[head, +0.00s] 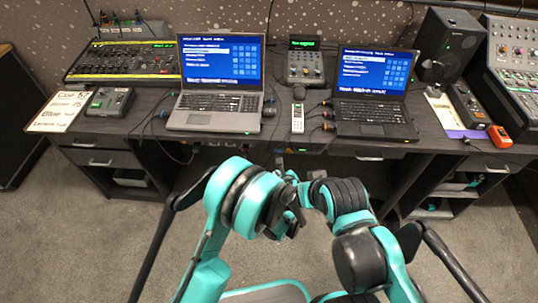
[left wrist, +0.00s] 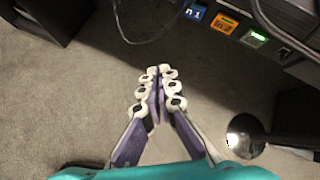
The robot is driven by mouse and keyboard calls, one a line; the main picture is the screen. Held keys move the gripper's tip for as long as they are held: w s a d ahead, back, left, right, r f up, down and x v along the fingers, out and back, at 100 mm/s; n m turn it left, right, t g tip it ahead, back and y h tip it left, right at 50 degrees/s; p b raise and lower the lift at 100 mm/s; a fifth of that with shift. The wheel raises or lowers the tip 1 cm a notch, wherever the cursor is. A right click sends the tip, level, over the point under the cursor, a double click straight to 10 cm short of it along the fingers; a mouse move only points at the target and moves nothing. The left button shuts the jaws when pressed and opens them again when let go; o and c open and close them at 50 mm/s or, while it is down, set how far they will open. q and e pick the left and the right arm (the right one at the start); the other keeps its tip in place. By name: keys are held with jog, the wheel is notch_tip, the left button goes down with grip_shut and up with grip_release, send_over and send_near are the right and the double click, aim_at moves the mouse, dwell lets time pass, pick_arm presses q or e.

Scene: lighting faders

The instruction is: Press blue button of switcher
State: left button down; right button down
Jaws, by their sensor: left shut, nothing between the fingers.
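A row of small square lit units shows at the top of the left wrist view: a blue one (left wrist: 195,12), an orange one (left wrist: 225,22) and a green one (left wrist: 254,37). I take the blue one to be the blue button. My left gripper (left wrist: 155,84) is shut and empty, with bare floor behind it, below and left of the blue unit and apart from it. In the head view my left gripper (head: 284,172) is small and partly covered where my arms meet in front of the desk. I cannot make out my right gripper's fingers there.
The desk holds a left laptop (head: 214,118), a right laptop (head: 372,120), a small console (head: 304,66), a white remote (head: 297,118), a fader board (head: 122,62) and a speaker (head: 448,45). Cables hang below the desk's front edge. The floor before it is clear.

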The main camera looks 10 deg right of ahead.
aim_at(278, 150)
pick_arm(q)
jog(key=shift+d+f, duration=0.1)
jog(key=shift+f, duration=0.2)
jog(key=shift+s, duration=0.1)
jog(key=w+d, duration=0.2)
jog(key=w, duration=0.6)
jog(key=shift+w+d, duration=0.15)
jog(key=shift+w, duration=0.15)
jog(key=shift+w, duration=0.15)
dwell(1.2)
jog(key=shift+w+d, duration=0.1)
jog(key=shift+w, duration=0.15)
